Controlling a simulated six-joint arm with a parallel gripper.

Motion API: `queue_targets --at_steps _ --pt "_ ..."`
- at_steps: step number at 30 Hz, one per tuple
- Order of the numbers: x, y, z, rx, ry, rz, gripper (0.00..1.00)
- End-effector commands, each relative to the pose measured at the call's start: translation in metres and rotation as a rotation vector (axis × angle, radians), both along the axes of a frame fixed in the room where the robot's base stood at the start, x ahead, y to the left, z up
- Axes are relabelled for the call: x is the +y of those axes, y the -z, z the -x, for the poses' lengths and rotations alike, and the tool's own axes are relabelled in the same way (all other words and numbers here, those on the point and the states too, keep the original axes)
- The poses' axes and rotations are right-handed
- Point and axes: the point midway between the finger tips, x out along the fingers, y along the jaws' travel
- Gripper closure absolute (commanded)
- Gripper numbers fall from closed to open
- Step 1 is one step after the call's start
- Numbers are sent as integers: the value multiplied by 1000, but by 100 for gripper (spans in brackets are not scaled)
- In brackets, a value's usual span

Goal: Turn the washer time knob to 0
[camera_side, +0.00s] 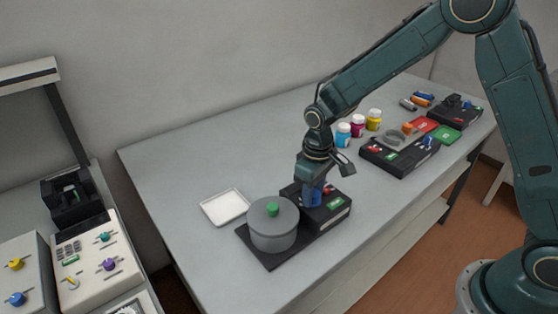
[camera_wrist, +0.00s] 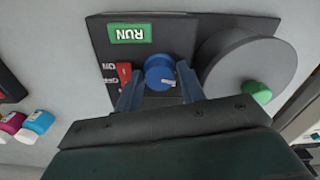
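The washer is a black unit with a control box (camera_side: 335,212) beside a grey lidded drum (camera_side: 272,232). In the wrist view its blue time knob (camera_wrist: 160,70) sits on the black panel (camera_wrist: 180,32), with a white pointer mark aimed to the lower right. No scale or 0 mark can be read. My gripper (camera_side: 313,194) is low over the control box. In the wrist view my gripper (camera_wrist: 160,90) is open, with one finger on each side of the knob. Contact cannot be told. In the side view the gripper hides most of the knob.
The drum's lid has a green handle (camera_side: 272,209). A white tray (camera_side: 224,207) lies left of the drum. Coloured bottles (camera_side: 357,125) and another black unit (camera_side: 398,158) stand behind.

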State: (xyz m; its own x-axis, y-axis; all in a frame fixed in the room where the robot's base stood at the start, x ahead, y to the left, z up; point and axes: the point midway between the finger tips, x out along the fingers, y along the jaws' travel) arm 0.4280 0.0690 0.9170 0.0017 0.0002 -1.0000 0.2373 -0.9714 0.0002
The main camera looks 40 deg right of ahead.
Motion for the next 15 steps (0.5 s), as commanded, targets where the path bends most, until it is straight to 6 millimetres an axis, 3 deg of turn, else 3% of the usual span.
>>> queue_targets --at_steps 8,15 --pt "0 -6 0 0 1 0 61" --pt "0 -31 0 -3 0 -1 61"
